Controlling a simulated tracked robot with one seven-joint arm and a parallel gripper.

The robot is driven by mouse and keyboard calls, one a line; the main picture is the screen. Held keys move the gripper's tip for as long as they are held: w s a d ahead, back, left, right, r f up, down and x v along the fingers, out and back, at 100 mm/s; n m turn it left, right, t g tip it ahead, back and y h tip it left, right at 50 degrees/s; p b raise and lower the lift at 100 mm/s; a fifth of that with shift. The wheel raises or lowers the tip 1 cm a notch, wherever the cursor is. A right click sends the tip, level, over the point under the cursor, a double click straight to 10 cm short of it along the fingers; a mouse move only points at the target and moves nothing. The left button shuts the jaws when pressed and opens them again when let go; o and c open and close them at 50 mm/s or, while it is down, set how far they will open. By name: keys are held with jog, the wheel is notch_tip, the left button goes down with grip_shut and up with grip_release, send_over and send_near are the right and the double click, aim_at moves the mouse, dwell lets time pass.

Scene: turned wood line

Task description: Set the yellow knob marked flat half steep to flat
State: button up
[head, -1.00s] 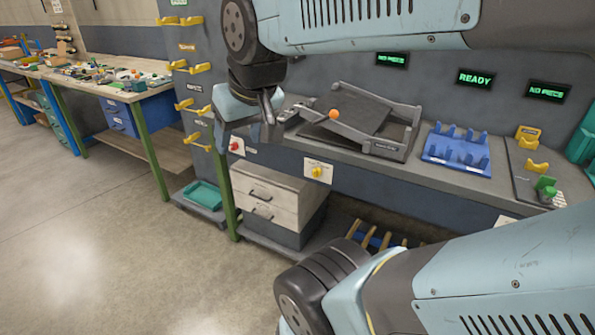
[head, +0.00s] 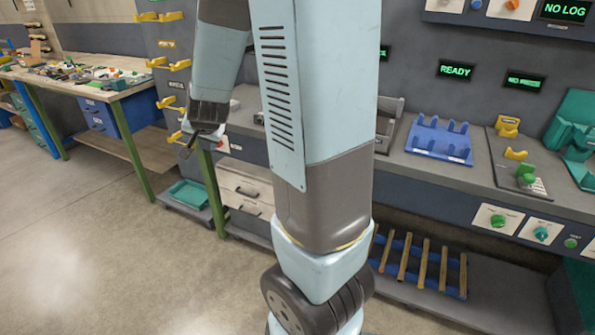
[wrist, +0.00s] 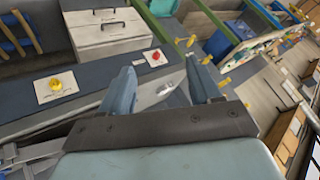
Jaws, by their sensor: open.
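The yellow knob (wrist: 56,84) sits on a small white plate on the bench's front face, at the left of the wrist view. Its marking and pointer are too small to read. In the head view my arm hides it. My gripper (wrist: 162,76) is open and empty, its two fingers apart in the wrist view, with the knob off to the left of them. In the head view my gripper (head: 192,143) hangs at the left end of the bench, apart from the knob's panel.
A red knob (wrist: 154,57) is nearer the fingers than the yellow one. A blue cradle (head: 440,140) stands on the bench top, and green knobs (head: 497,220) are further right. The floor at left is clear.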

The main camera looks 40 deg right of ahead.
jog(key=w+d+f+m+g+h, duration=0.1)
jog(key=w+d+f+m+h, duration=0.15)
jog(key=d+f, duration=0.45)
jog(key=w+d+f+m+h, duration=0.1)
jog(key=d+f+m+h, duration=0.3)
jog(key=f, duration=0.6)
jog(key=s+d+f+g+h, duration=0.1)
jog(key=s+d+f+h, duration=0.8)
jog(key=s+d, duration=0.15)
jog(key=x, duration=1.4)
jog(key=shift+w+d+f, duration=0.15)
jog(key=shift+w, duration=0.25)
jog(key=shift+m, duration=0.25)
jog(key=shift+c, duration=0.4)
jog(key=c, duration=1)
jog(key=shift+o, duration=0.2)
